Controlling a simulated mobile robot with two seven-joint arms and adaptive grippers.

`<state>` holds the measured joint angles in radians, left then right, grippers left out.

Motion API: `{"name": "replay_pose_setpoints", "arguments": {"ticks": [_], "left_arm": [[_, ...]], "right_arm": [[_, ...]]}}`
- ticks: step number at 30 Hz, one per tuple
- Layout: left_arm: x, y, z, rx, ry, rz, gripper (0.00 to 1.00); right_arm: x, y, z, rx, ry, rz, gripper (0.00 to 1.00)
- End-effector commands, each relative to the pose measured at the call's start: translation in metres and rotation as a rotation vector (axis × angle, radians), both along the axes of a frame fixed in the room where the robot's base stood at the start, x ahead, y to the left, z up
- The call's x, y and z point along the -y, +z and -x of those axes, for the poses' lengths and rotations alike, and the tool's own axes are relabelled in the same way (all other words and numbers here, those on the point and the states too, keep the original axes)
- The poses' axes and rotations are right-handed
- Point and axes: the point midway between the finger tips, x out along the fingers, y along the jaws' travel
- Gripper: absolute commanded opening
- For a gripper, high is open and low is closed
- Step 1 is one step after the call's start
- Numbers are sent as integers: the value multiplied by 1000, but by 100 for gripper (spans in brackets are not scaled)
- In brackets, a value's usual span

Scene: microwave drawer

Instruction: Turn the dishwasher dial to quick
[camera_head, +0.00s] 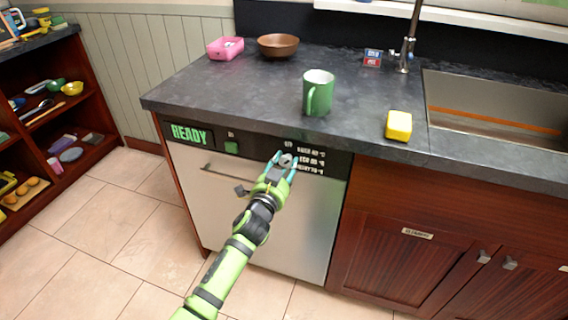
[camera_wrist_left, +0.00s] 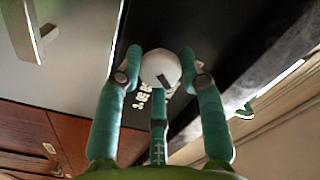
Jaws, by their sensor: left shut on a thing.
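The dishwasher (camera_head: 262,222) has a steel front below the counter, with a black control panel along its top. A display reading READY (camera_head: 190,134) glows green at the panel's left, with a green button (camera_head: 231,147) to its right. The dial (camera_wrist_left: 161,69) is round and pale with a dark mark, and small white labels (camera_head: 311,159) stand beside it. My left gripper (camera_head: 284,160) is at the panel, its teal fingers shut around the dial, which also shows between the fingertips in the left wrist view. The label wording is too small to read surely. My right gripper is not in view.
The dishwasher handle (camera_head: 225,176) runs below the panel. On the counter (camera_head: 220,97) stand a green mug (camera_head: 318,95), a yellow sponge (camera_head: 398,125), a brown bowl (camera_head: 278,45) and a pink container (camera_head: 225,48). A sink (camera_head: 500,105) is at right, an open shelf (camera_head: 60,110) at left.

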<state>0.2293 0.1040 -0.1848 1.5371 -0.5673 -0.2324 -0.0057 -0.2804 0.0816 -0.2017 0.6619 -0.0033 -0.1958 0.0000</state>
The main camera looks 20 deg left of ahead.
Motion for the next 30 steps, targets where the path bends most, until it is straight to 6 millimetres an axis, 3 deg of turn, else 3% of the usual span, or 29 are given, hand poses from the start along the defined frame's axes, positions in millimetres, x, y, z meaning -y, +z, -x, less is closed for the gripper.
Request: {"name": "replay_pose_setpoints", "arguments": {"ticks": [1,21,22,23,30], "left_arm": [[1,11,-2,22,-5,-18,6],[3,10,-2,24,-7,-81,6],[3,10,-2,24,-7,-81,47],[3,10,-2,24,-7,-81,59],[2,6,-1,15,-4,-81,62]], "right_arm": [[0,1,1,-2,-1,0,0],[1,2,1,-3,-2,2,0],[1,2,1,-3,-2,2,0],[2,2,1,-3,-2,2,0],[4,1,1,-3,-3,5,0]]}}
